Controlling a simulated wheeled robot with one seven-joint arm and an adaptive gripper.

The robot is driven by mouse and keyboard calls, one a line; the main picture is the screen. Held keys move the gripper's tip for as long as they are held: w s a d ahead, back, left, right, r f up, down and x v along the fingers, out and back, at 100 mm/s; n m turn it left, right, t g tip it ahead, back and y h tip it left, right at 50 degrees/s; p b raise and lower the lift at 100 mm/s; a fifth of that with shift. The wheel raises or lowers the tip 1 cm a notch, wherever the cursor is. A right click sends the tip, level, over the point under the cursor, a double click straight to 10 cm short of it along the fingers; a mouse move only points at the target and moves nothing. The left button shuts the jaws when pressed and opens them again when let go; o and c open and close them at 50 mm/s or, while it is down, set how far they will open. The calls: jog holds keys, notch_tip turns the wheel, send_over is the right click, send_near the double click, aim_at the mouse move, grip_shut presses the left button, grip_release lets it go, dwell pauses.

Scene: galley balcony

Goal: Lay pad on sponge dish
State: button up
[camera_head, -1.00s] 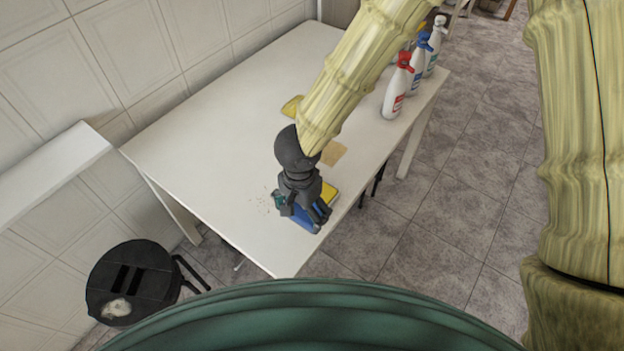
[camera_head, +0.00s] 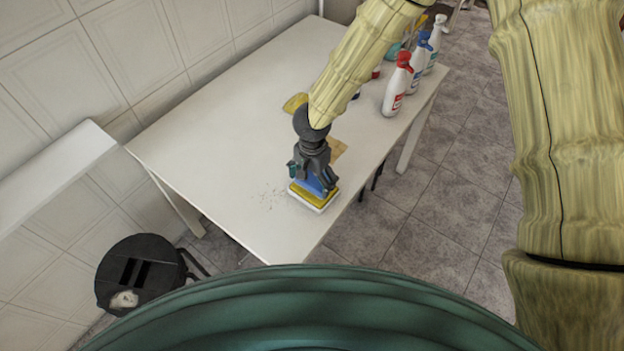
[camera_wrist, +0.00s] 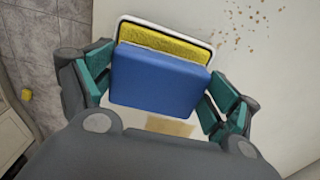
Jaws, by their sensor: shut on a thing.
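My gripper (camera_head: 313,180) is shut on a blue pad (camera_head: 317,186), which also shows between the fingers in the wrist view (camera_wrist: 158,80). Below the pad is the sponge dish, a white shallow tray (camera_head: 306,204) with a yellow layer (camera_head: 312,197) in it. In the wrist view the dish's white rim (camera_wrist: 165,24) and yellow layer (camera_wrist: 165,43) stick out past the pad's far edge. The pad covers the rest of the dish. I cannot tell whether the pad touches the yellow layer.
The white table (camera_head: 215,140) is mostly clear on the left. Brown crumbs (camera_head: 272,192) lie left of the dish. A tan cloth (camera_head: 341,150) and a yellow cloth (camera_head: 294,103) lie beyond. Spray bottles (camera_head: 398,88) stand at the right edge. A black stool (camera_head: 137,275) stands on the floor.

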aim_at(312, 179)
jog(key=shift+f, duration=0.65)
jog(key=shift+f, duration=0.1)
jog(key=o, duration=1)
jog(key=shift+r+b, duration=0.85)
jog(key=shift+r, duration=5.25)
